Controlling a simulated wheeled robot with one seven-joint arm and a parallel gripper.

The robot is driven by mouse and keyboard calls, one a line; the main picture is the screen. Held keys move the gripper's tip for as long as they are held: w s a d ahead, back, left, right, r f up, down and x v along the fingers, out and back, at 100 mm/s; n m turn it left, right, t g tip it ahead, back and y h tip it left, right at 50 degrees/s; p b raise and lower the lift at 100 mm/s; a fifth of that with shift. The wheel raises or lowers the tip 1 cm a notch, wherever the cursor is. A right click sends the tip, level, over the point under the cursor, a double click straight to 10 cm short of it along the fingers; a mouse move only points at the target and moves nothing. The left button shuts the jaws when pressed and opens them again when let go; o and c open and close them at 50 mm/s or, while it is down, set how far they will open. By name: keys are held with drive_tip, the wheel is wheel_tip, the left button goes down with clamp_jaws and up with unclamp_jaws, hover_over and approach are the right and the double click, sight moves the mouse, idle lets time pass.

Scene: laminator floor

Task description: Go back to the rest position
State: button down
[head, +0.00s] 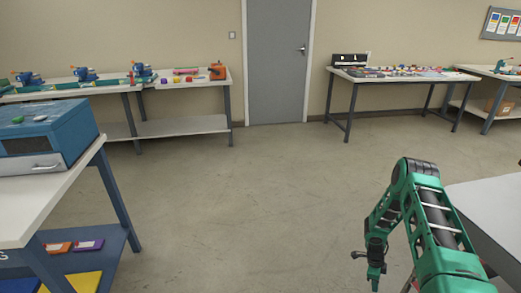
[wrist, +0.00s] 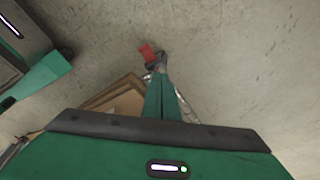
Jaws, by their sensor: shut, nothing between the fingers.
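My gripper (head: 374,281) hangs at the lower right of the head view, pointing down over bare floor. It is small and dark there; it is shut with nothing held. My green arm is bent, rising from the lower right corner to a high elbow and then dropping to the gripper. The gripper is clear of the tables in this view. The wrist view looks down on grey floor (wrist: 245,60) and green parts of my own body.
A white table (head: 25,215) with a blue machine (head: 45,135) stands at left. A pale surface (head: 490,205) lies close right of my arm. Workbenches (head: 185,126) (head: 350,78) line the back wall beside a grey door (head: 278,60). The middle floor (head: 240,200) is free.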

drive_tip(key=s+r+n, duration=0.2)
drive_tip(key=r+n, duration=0.2)
drive_tip(key=r, duration=1.7)
drive_tip(key=s+r+n, duration=0.2)
drive_tip(key=r+n, duration=0.3)
drive_tip(key=r, duration=1.7)
drive_tip(key=s+a+r+n+t, duration=0.1)
drive_tip(key=s+a+r+n, duration=0.3)
drive_tip(key=s+r, duration=0.85)
drive_tip(key=s+a+r+n+y, duration=0.1)
drive_tip(key=s+a, duration=0.3)
drive_tip(key=s, duration=0.4)
drive_tip(key=s+a+r+n+t+y, duration=0.1)
drive_tip(key=s+a+r+n, duration=0.3)
drive_tip(key=s, duration=0.4)
drive_tip(key=shift+a+r, duration=0.3)
drive_tip(key=shift+a, duration=0.05)
drive_tip(key=shift+s, duration=0.15)
